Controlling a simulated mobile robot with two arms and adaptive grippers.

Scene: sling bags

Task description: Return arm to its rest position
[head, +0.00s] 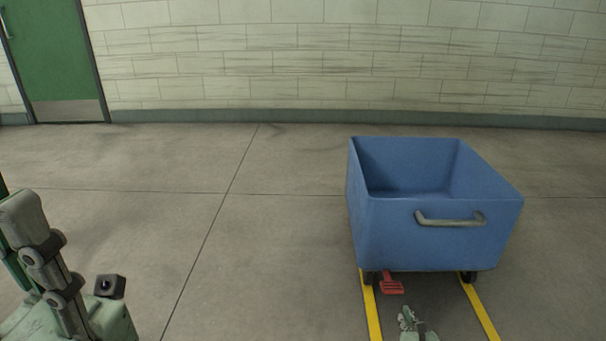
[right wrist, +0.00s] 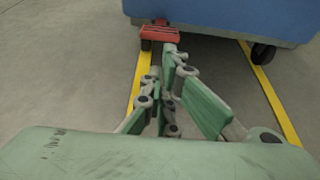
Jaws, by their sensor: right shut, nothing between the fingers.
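My right gripper (head: 406,318) is at the bottom of the head view, in front of the blue cart. In the right wrist view the right gripper (right wrist: 168,75) has its fingers brought together, with nothing between them. It is apart from the cart. In the head view part of my left arm stands at the lower left; its gripper fingers are not visible.
A blue cart (head: 430,235) with a grey handle (head: 450,219) stands on the floor between yellow lines (head: 371,310). A red pedal (head: 391,284) sticks out under its front. The visible inside looks empty. A green door (head: 52,55) is at the far left. The middle floor is clear.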

